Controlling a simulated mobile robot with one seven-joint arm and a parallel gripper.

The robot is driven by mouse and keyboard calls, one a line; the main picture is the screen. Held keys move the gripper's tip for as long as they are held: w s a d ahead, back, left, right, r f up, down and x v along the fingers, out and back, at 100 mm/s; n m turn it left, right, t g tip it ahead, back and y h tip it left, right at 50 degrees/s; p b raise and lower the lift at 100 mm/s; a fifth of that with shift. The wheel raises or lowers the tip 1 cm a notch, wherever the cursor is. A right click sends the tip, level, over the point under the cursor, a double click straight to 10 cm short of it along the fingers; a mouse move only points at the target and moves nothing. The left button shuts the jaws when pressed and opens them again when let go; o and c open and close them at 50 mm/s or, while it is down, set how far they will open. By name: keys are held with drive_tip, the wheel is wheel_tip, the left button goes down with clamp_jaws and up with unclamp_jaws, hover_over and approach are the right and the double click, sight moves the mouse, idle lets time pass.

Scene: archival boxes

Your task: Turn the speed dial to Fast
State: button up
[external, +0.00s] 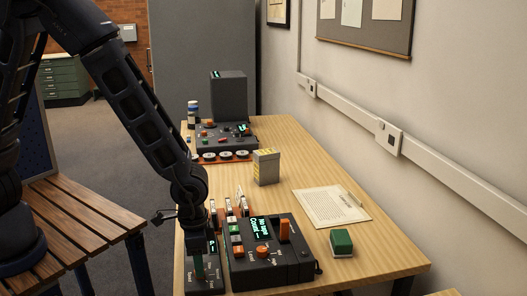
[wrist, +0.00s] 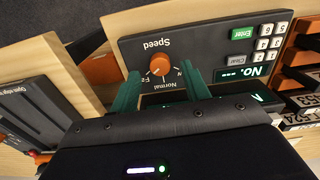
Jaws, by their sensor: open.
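The orange speed dial (wrist: 161,63) sits on a dark control panel (wrist: 205,48) in the wrist view, with "Speed" printed upside down beside it. A "Normal" label and a partly covered label starting with "F" lie near the dial on the gripper side. The dial's exact setting is too small to tell. My gripper (wrist: 162,74) is open, with its two green fingers on either side of the dial; I cannot tell whether they touch it. In the external view my gripper (external: 199,268) points down over a small dark panel (external: 205,288) at the table's near left, hiding the dial.
A larger dark control box (external: 268,272) with orange knobs and a display stands close to the right of my gripper. Labelled boxes (external: 228,210) stand behind. A green block (external: 341,241), a paper sheet (external: 330,206) and a grey-yellow box (external: 266,168) lie farther right and back.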

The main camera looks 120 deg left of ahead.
wheel_tip(320, 180, up, 9)
drive_tip(key=shift+f, duration=0.2)
idle(0.4)
drive_tip(key=s+d+r+m+t, duration=0.1)
drive_tip(key=s+d+r+m, duration=0.15)
drive_tip(key=d+r, duration=0.6)
drive_tip(key=s+d+r+m+t, duration=0.1)
drive_tip(key=s+d+r+m, duration=0.15)
drive_tip(key=d+r, duration=0.6)
drive_tip(key=s+d+r+m+t, duration=0.1)
drive_tip(key=s+d+r+m, duration=0.1)
drive_tip(key=s+d+r, duration=0.2)
drive_tip(key=s+d+r+m+t, duration=0.1)
drive_tip(key=s+d+r, duration=0.4)
drive_tip(key=s, duration=0.8)
drive_tip(key=d+m, duration=0.1)
drive_tip(key=d, duration=0.1)
drive_tip(key=shift+d+t, duration=0.3)
drive_tip(key=shift+d, duration=0.05)
drive_tip(key=shift+c, duration=0.2)
